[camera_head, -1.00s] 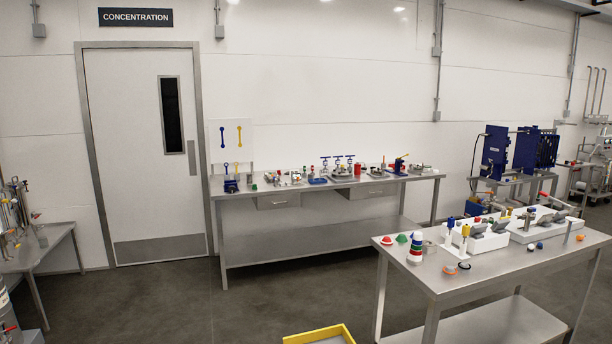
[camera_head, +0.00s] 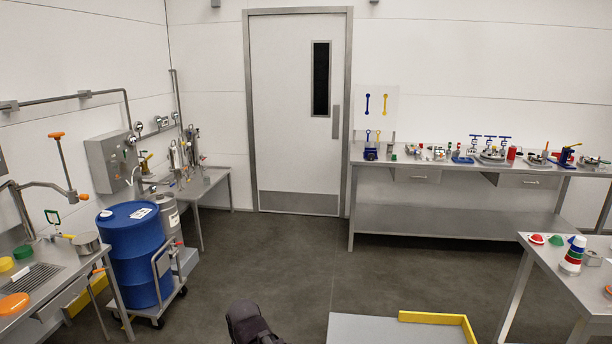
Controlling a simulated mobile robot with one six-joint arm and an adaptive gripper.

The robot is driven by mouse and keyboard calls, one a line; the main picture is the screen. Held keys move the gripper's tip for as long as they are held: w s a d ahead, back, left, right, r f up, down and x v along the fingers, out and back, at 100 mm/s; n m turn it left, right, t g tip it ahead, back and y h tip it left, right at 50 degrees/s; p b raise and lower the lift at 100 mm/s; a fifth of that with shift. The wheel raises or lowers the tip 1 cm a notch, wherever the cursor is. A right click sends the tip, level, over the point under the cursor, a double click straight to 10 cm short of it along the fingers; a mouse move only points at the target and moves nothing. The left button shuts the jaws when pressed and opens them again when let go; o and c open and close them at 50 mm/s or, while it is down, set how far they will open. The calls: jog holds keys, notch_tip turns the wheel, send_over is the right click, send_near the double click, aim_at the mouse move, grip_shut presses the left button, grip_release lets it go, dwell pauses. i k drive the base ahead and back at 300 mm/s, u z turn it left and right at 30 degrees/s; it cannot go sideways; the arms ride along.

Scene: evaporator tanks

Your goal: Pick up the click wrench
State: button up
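Two wrench-shaped tools or outlines, one blue (camera_head: 367,103) and one yellow (camera_head: 385,104), show on a white board (camera_head: 376,122) behind the left end of the back bench. Below them, smaller blue and yellow wrench shapes (camera_head: 378,136) stand upright at a dark blue holder (camera_head: 370,153) on the bench. I cannot tell which of these is the click wrench. A dark rounded part of my arm or gripper (camera_head: 250,324) shows at the bottom edge, far from the bench. Its fingers cannot be made out.
The back bench (camera_head: 450,219) holds several fittings and valves. A blue drum (camera_head: 133,255) on a cart and a sink counter stand left. Another table (camera_head: 545,245) is at right. A grey surface (camera_head: 365,330) with a yellow rim is in front. Open floor lies between.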

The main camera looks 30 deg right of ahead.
aim_at(504, 143)
jog(key=i, duration=4.15)
jog(key=u, duration=1.1)
jog(key=k, duration=0.1)
jog(key=z, duration=2.85)
